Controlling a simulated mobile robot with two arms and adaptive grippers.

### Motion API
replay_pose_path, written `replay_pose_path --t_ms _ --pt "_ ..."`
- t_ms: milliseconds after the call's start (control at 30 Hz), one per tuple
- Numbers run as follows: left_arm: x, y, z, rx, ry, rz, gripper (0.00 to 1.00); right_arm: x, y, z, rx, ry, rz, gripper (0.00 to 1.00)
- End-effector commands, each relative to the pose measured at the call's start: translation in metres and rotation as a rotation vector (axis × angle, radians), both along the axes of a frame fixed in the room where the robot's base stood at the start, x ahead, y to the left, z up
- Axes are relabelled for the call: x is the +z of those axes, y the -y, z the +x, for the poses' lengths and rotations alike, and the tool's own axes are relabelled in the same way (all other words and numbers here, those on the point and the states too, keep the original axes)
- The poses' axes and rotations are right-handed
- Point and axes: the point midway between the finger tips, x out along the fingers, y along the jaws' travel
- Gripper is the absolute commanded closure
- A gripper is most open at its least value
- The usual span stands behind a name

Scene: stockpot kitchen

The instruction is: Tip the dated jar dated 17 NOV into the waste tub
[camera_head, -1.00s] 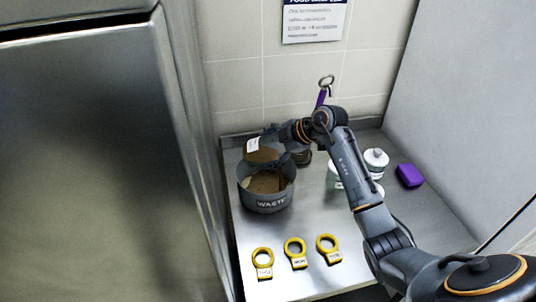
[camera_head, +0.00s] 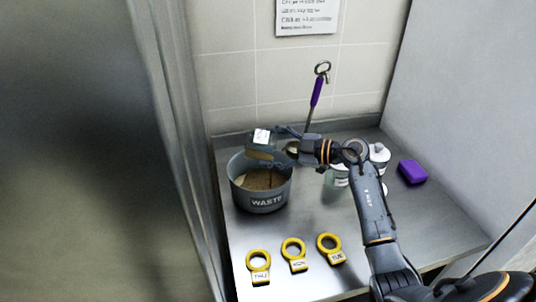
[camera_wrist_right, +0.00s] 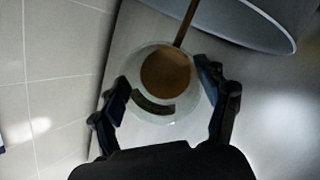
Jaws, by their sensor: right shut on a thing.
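My right gripper (camera_head: 280,147) is shut on a clear jar (camera_head: 262,142) with a white label; the date is too small to read. The jar is over the grey waste tub (camera_head: 262,202), marked WASTE, which has brown stuff in it. A little brown shows low in the jar. In the right wrist view, the gripper's fingers (camera_wrist_right: 163,92) are on both sides of the jar (camera_wrist_right: 152,60), and brown contents show inside. A thin brown streak runs from the jar toward a round rim, likely the tub's (camera_wrist_right: 235,38). My left gripper is out of view.
Three yellow ring tags (camera_head: 293,250) lie at the counter's front. A purple block (camera_head: 412,171) and white-lidded jars (camera_head: 379,154) are at the right, partly behind my arm. A purple-handled tool (camera_head: 317,92) stands behind the gripper. A steel front (camera_head: 80,150) closes the left.

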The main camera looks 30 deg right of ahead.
Motion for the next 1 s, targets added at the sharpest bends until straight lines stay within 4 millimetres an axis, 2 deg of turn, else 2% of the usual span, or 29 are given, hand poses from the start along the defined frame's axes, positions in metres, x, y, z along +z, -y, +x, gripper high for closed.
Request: replay_pose_path --t_ms 33,100,400,1000 --pt "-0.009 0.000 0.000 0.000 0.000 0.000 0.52 -0.004 0.001 -0.001 0.000 0.022 0.035 0.77" --pt "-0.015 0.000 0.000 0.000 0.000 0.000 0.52 -0.004 0.003 -0.002 -0.001 0.056 0.078 0.77" --pt "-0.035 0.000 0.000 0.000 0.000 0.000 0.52 -0.002 0.009 -0.006 -0.001 0.165 0.229 0.77" --pt "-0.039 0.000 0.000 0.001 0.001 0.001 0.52 0.001 0.011 -0.008 0.000 0.197 0.273 0.77"
